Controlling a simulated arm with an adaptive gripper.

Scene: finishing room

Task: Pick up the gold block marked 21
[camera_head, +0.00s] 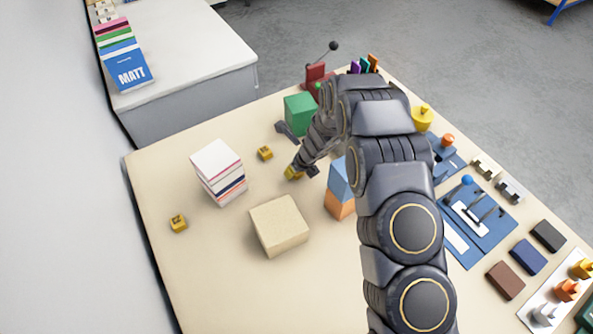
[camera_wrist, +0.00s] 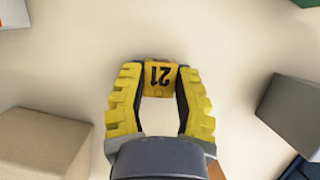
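The gold block marked 21 (camera_wrist: 159,76) sits between the tips of my gripper (camera_wrist: 160,84) in the wrist view. Its black number appears upside down there. The yellow-padded fingers stand on both sides of the block, and no gap shows between them and it, so my gripper looks shut on it. In the head view my gripper (camera_head: 299,171) is low over the table, and a bit of gold (camera_head: 292,173) shows at its tip. Whether the block touches the table is unclear.
Two other gold blocks stand on the table (camera_head: 215,290), one behind (camera_head: 265,153) and one at left (camera_head: 178,223). Near my gripper are a beige block (camera_head: 279,226), a book stack (camera_head: 218,172), a green block (camera_head: 299,113) and a blue-and-orange stack (camera_head: 340,190). The front left is clear.

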